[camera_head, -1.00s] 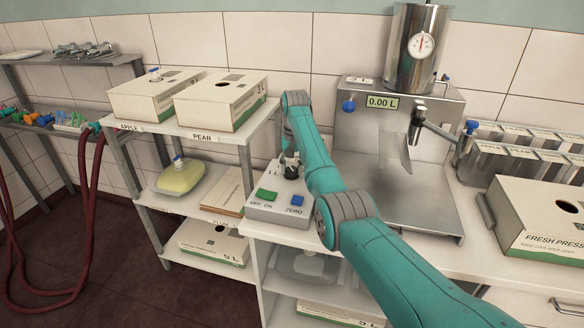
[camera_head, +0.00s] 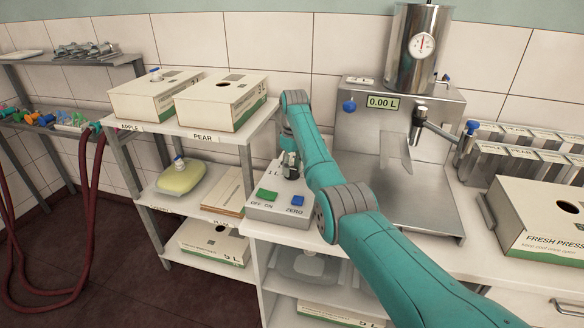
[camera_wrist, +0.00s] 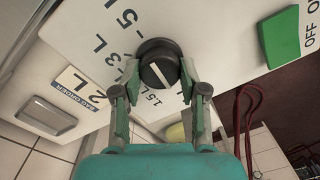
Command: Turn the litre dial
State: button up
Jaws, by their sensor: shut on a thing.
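The litre dial (camera_wrist: 158,66) is a round black knob with a white pointer line, on the pale control box (camera_head: 272,205). Printed litre marks, including 5 L, 3 L and 1.5 L, stand around it. The pointer line runs slantwise in the wrist view; which mark it selects I cannot tell. My gripper (camera_wrist: 160,82) is shut on the dial, one finger on each side. In the head view my gripper (camera_head: 290,165) is over the back of the box and hides most of the dial.
A green OFF/ON switch (camera_head: 266,195) and a blue ZERO button (camera_head: 297,201) sit close in front. The steel filler with its 0.00 L display (camera_head: 382,102) stands to the right. A 2 L order tag (camera_wrist: 82,85) lies beside the dial in the wrist view.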

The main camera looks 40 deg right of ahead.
aim_at(292, 169)
jog(key=shift+n, duration=0.5)
jog(key=o, duration=1.1)
jog(key=shift+o, duration=0.2)
notch_tip(292, 169, up, 12)
jog(key=shift+d, duration=0.25)
jog(key=shift+a, duration=0.1)
